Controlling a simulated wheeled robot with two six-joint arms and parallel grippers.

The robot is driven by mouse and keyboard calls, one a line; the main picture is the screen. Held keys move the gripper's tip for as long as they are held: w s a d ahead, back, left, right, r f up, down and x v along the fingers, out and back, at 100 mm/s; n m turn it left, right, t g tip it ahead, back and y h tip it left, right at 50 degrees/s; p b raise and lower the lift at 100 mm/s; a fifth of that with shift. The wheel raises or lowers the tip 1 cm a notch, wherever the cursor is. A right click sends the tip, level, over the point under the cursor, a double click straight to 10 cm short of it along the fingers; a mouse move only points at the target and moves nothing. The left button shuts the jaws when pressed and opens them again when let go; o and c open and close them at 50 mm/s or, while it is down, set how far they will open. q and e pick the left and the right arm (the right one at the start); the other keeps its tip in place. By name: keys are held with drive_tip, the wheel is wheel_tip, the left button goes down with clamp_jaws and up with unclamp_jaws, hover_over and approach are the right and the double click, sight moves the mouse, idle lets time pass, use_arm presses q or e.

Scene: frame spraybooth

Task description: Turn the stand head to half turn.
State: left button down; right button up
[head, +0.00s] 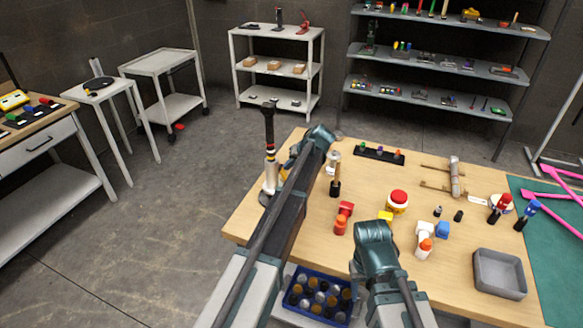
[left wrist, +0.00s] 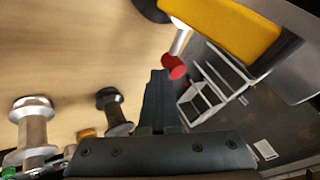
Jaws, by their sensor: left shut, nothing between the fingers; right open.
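The stand (head: 270,176) is at the table's left edge, with a silver-white column and a tall black upper part. A yellow piece (head: 285,172) shows beside it, partly hidden by my left arm. In the left wrist view a large yellow-orange part with grey metal (left wrist: 235,28) is close at the top right; it seems to belong to the stand. A red knob (left wrist: 173,67) on a pale rod sticks out below it. My left gripper (left wrist: 157,78) is shut and empty, its tips just below the red knob; contact cannot be told. My right gripper is hidden behind its arm.
Silver (left wrist: 32,125) and black (left wrist: 113,110) spool-shaped pieces stand near the left gripper. Red-yellow jars (head: 397,202), small bottles and a grey tray (head: 499,274) occupy the table's right part. A blue crate (head: 318,296) of cans sits low at the front.

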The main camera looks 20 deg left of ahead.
use_arm(q)
drive_tip(key=shift+w+a+n+g, duration=0.2)
drive_tip(key=shift+a+n+g, duration=0.25)
drive_tip(key=shift+n, duration=0.2)
drive_tip(key=shift+w+a+n+g, duration=0.15)
drive_tip(key=shift+a+n+g, duration=0.2)
drive_tip(key=shift+a+n, duration=0.25)
drive_tip(key=shift+a+n+g+y, duration=0.3)
drive_tip(key=shift+a+n+g, duration=0.7)
drive_tip(key=shift+n, duration=0.35)
drive_tip(key=shift+s+a, duration=0.25)
drive_tip(key=shift+a, duration=0.55)
drive_tip(key=shift+s+a, duration=0.25)
drive_tip(key=shift+a, duration=0.55)
drive_tip(key=shift+s+a, duration=0.55)
drive_tip(key=shift+a, duration=0.25)
drive_tip(key=shift+s+a, duration=0.35)
drive_tip(key=shift+a, duration=0.1)
drive_tip(key=shift+s+a+n+g, duration=0.4)
drive_tip(key=shift+a+n, duration=0.05)
drive_tip(key=shift+n, duration=0.35)
drive_tip(key=shift+s+a, duration=0.2)
drive_tip(key=shift+s, duration=0.25)
drive_tip(key=shift+s+a, duration=0.1)
